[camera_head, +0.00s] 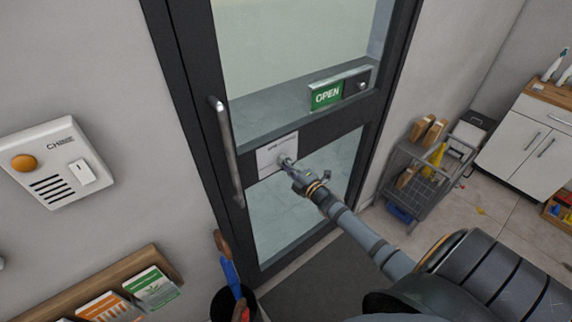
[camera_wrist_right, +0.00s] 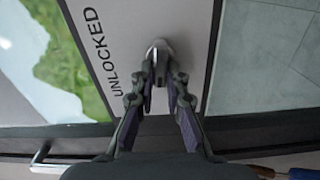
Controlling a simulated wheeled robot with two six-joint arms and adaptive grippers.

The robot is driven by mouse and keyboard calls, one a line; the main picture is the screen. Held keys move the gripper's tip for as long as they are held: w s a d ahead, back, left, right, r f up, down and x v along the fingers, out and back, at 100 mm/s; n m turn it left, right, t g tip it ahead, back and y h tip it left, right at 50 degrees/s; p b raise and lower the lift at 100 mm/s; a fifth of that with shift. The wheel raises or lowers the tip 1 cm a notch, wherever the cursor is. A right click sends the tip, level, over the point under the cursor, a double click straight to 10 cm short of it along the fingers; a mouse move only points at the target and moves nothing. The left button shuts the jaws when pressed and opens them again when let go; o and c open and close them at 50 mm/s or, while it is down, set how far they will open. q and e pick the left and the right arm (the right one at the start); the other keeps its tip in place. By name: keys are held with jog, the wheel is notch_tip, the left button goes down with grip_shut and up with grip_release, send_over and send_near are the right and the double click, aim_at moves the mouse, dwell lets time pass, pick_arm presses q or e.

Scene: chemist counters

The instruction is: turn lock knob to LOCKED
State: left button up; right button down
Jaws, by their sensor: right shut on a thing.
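The lock knob (camera_wrist_right: 160,48) is a small silver knob on a white plate (camera_head: 267,158) fixed to the dark-framed glass door. My right gripper (camera_head: 287,163) reaches the plate and is shut on the knob. In the right wrist view the fingertips (camera_wrist_right: 158,72) close around the knob's lower part. The word UNLOCKED shows on the plate to the left of the knob. No LOCKED label can be read, and the fingers hide part of the knob. My left gripper is not in view.
A long vertical door handle (camera_head: 227,150) stands left of the plate. A green OPEN sign (camera_head: 327,94) sits above it on the door. A wire cart (camera_head: 412,178) stands right of the door. A chime box (camera_head: 55,165) hangs on the left wall above a leaflet rack (camera_head: 160,262).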

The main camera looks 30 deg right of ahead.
jog(key=shift+n, duration=0.6)
jog(key=c, duration=1.4)
grip_release()
jog(key=shift+o, duration=0.2)
jog(key=shift+f, duration=0.1)
jog(key=s, duration=1.2)
jog(key=shift+d, duration=0.45)
